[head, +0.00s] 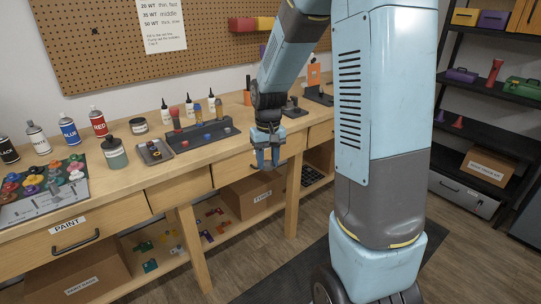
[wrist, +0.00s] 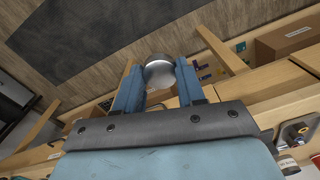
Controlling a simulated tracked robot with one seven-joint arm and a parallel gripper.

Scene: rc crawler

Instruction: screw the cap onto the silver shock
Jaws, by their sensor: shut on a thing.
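My gripper (head: 265,160) hangs in front of the workbench edge, pointing down. In the wrist view, its two blue fingers (wrist: 159,82) are shut on a round silver-grey piece (wrist: 159,71) that looks like the cap. I cannot make out which shock is silver.
A small metal tray (head: 142,157) lies left of the rack, with a grey-green jar (head: 114,155) beside it. Paint cans and a paint palette fill the bench's left end. White bottles stand behind the rack. Shelves with boxes (head: 480,168) are at the right.

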